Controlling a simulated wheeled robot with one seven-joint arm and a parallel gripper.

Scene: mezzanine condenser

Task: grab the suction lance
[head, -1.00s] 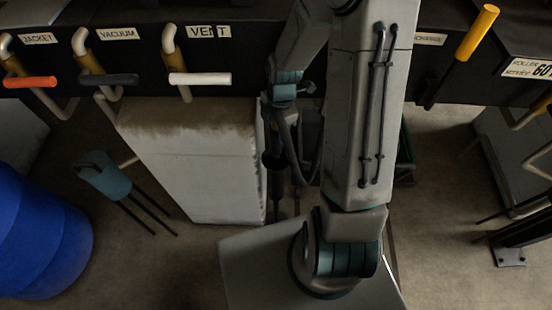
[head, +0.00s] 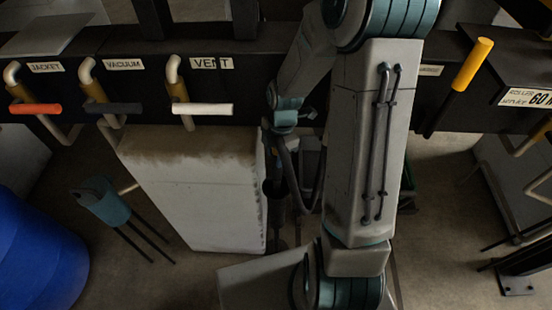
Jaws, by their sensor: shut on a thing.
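My gripper (head: 278,128) is small and dark in the head view, at the end of my wrist, just right of the white block. It is shut on a dark upright tube with a curved grey hose beside it, which I take to be the suction lance (head: 277,188). The lance hangs or stands in the narrow gap between the white block and my upright arm link. Its lower end is dim against the floor, and the fingers are too small to make out clearly.
The white block (head: 200,190) stands close on the left. A dark beam carries orange (head: 36,108), grey (head: 113,108), white (head: 203,109) and yellow (head: 472,64) handles. A teal holder with dark rods (head: 103,203) and a blue drum (head: 35,250) stand left. Floor shows between.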

